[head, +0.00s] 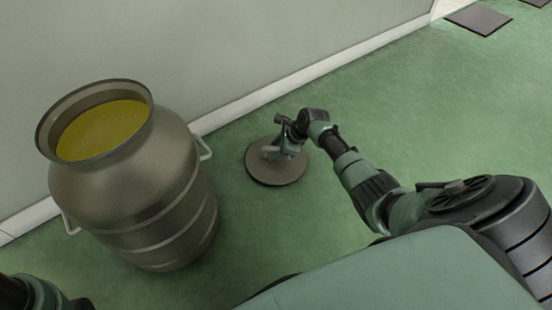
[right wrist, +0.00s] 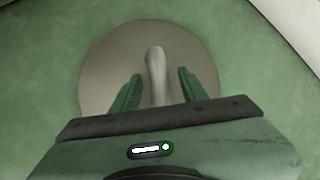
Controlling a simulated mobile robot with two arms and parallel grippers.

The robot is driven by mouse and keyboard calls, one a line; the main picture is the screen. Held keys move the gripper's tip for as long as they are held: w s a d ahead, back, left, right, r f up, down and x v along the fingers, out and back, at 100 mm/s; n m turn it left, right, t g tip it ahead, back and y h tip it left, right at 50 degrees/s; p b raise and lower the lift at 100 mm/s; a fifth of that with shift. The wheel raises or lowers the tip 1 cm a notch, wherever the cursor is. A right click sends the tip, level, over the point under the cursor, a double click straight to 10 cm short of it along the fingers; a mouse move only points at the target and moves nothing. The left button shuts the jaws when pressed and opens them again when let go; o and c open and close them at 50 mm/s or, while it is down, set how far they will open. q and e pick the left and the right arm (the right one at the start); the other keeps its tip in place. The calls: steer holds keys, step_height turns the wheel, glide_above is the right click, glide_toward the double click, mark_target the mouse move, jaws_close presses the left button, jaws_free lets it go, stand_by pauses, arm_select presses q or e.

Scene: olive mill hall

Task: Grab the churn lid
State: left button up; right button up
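The churn lid (head: 279,176) is a flat grey-brown disc lying on the green floor, to the right of the churn (head: 150,200). In the right wrist view the lid (right wrist: 100,65) shows a pale upright handle (right wrist: 156,70) at its middle. My right gripper (head: 274,152) is over the lid. Its two green fingers (right wrist: 157,88) stand on either side of the handle, with a gap on both sides, so it is open. The handle's lower end is hidden behind the gripper body. Only a piece of my left arm shows, at the bottom left of the head view; its fingers are not visible.
The metal churn stands open with yellow-green oil (head: 103,130) in it and has side handles. A pale wall (head: 250,50) with a white skirting runs behind the churn and lid. Dark flat plates (head: 479,20) lie at the far right.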

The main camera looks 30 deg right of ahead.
jaws_close()
stand_by(1.1)
